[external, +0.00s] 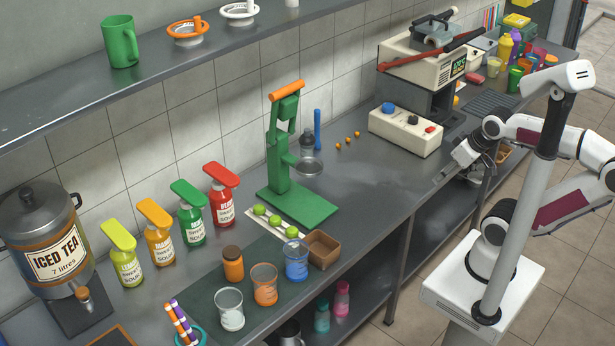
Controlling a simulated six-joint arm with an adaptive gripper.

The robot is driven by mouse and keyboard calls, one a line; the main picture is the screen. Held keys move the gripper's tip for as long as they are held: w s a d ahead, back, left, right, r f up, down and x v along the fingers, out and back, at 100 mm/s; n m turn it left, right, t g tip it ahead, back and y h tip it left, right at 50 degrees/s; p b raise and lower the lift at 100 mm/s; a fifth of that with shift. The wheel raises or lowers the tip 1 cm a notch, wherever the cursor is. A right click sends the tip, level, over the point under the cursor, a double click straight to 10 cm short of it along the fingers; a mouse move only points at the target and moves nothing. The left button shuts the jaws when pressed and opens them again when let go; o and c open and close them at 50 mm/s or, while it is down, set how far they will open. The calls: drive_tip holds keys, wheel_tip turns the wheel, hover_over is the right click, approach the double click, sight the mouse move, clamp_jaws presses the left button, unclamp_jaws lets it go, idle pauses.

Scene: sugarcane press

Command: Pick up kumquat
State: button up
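Several small orange kumquats lie on the grey counter between the green press and the white control box; the middle one (348,140) sits in a short row with one nearer the press (338,146) and one nearer the box (357,134). My gripper (442,178) is over the counter's front edge, to the right of the kumquats and well apart from them. It points down and to the left. Its fingers are too small to show whether they are open, and I see nothing clearly held in it.
Green limes (274,221) lie in front of the press. The counter (375,185) between kumquats and front edge is clear.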

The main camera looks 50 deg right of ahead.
idle(0.3)
